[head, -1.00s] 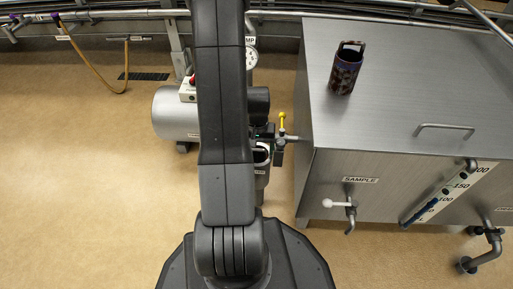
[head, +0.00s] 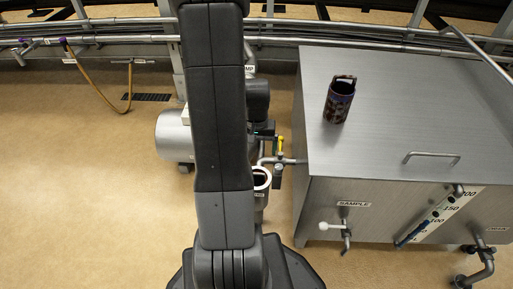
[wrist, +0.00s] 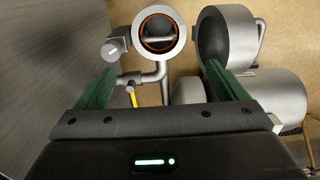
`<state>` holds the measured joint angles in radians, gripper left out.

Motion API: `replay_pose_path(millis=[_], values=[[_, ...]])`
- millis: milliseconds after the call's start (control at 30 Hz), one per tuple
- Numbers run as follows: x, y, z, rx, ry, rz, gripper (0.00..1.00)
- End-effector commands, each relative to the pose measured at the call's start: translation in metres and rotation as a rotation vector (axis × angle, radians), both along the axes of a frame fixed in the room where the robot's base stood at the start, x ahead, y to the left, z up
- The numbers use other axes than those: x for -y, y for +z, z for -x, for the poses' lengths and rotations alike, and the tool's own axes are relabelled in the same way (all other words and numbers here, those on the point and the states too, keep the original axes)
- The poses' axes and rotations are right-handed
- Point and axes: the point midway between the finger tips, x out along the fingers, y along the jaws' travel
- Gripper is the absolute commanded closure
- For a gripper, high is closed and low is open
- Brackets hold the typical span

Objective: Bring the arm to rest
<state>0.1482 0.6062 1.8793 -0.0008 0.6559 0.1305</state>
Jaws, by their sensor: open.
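My arm (head: 218,120) rises through the middle of the head view and hides part of the pump behind it. My gripper (wrist: 160,86) shows in the wrist view with its two green fingers wide apart and nothing between them. Beyond the fingers is an upright pipe opening with an orange inner ring (wrist: 158,32); I cannot tell the exact distance. In the head view my gripper cannot be made out clearly behind the arm.
A steel tank (head: 400,110) stands at right, with a dark patterned canister (head: 340,100) on top. A yellow valve handle (head: 281,145) and a silver pump motor (head: 174,135) are close to my arm. Pipes (head: 330,30) run along the back. The floor at left is clear.

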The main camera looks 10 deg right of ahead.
Motion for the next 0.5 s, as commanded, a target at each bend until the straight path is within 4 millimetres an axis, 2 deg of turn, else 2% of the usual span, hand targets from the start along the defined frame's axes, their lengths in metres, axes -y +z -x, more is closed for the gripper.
replay_pose_path(millis=[233,500], values=[[0.0,-0.01,0.0,-0.002,0.0,-0.001,0.08],[0.001,-0.054,0.001,-0.004,-0.001,-0.001,0.08]])
